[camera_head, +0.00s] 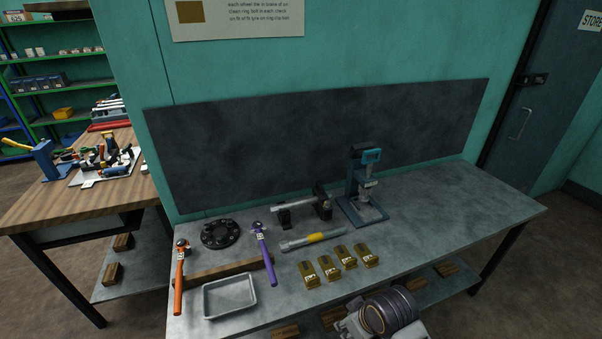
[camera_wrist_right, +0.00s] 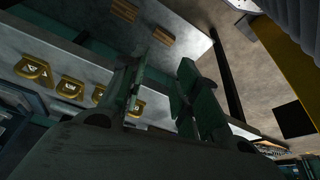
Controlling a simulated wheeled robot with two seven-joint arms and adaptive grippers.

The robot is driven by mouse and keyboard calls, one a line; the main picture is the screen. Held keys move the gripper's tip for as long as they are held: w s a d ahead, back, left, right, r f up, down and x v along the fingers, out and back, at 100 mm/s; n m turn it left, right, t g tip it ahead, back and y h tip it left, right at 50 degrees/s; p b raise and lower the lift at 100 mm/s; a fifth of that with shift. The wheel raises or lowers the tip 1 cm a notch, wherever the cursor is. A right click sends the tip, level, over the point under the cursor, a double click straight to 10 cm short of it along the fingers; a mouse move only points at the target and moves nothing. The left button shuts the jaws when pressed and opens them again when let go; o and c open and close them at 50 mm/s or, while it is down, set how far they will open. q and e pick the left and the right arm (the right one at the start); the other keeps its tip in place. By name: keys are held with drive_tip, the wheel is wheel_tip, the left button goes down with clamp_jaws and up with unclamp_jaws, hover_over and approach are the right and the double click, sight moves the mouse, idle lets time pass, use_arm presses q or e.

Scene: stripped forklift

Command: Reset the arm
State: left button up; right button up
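My right gripper (camera_wrist_right: 160,82) shows in the right wrist view, its two dark green fingers apart with nothing visible between them. In the head view a rounded grey and dark arm link of mine shows at the bottom edge, in front of the bench; the gripper fingers cannot be made out there. My left gripper is in neither view. The grey metal workbench (camera_head: 470,212) stands ahead. Several brass blocks (camera_head: 344,256) lie in a slanting row on it, and brass pieces also show at the left of the right wrist view (camera_wrist_right: 70,87).
An orange-handled hammer (camera_head: 179,280), a purple-handled hammer (camera_head: 264,258), a grey tray (camera_head: 230,296), a black round disc (camera_head: 220,233), a yellow-banded tool (camera_head: 313,240) and a blue-grey press (camera_head: 362,192) occupy the bench. Its right end is clear. A wooden table (camera_head: 60,205) stands left.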

drive_tip(key=shift+s+d+m+h, duration=0.9)
drive_tip(key=shift+s+d+m, duration=1.9)
drive_tip(key=shift+d, duration=1.95)
drive_tip(key=s+f+n+g, duration=0.1)
drive_tip(key=s+f, duration=0.1)
drive_tip(key=f, duration=1.5)
drive_tip(key=s+f, duration=0.2)
drive_tip(key=f, duration=1.5)
drive_tip(key=s+d+f, duration=0.2)
drive_tip(key=s+f, duration=0.8)
drive_tip(key=s, duration=0.1)
drive_tip(key=s+d+f+g, duration=0.1)
drive_tip(key=s+d+f, duration=0.1)
drive_tip(key=s+f, duration=0.7)
drive_tip(key=shift+s+f, duration=0.35)
drive_tip(key=shift+s, duration=0.55)
drive_tip(key=shift+d, duration=0.1)
